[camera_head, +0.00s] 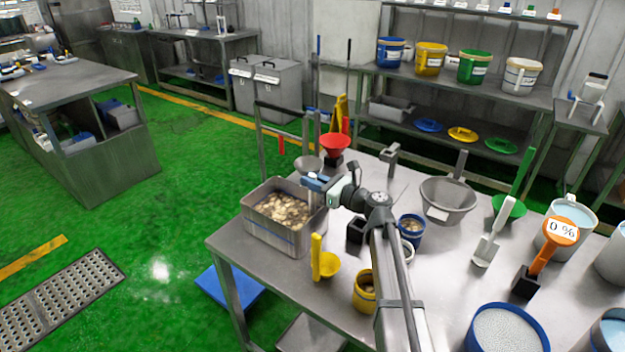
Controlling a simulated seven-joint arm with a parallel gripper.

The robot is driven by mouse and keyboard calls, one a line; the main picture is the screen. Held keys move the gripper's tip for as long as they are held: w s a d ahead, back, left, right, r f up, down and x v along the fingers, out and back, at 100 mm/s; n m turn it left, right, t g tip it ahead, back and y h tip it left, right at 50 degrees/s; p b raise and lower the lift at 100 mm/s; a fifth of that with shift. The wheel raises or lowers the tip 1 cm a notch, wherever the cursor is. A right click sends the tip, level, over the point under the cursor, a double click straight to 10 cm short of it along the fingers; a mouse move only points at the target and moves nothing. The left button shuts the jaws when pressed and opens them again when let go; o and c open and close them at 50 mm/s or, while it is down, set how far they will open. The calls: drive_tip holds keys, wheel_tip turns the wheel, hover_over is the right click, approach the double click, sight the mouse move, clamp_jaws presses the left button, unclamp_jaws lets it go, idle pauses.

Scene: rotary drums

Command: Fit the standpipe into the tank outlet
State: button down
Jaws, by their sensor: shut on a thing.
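The tank (277,237) is a grey, open-topped rectangular bin at the left end of the steel table, with tan pieces lying in it. My gripper (317,183), with blue-grey jaws, is over the tank's right rear corner. It is shut on a slim grey upright piece (314,200), which appears to be the standpipe. Its lower part reaches down at the tank's right end. The outlet is hidden, so I cannot tell whether the pipe is in it or above it.
A red funnel (335,143) and a shallow grey bowl (307,163) stand behind my gripper. A yellow scoop (325,264) and a yellow pot (364,292) are in front. A blue pot (411,230) and a grey strainer (448,198) are to the right.

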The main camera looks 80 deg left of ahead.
drive_tip(key=shift+f, duration=1.25)
drive_tip(key=c, duration=1)
unclamp_jaws()
drive_tip(key=shift+o, duration=0.2)
drive_tip(key=v, duration=1.4)
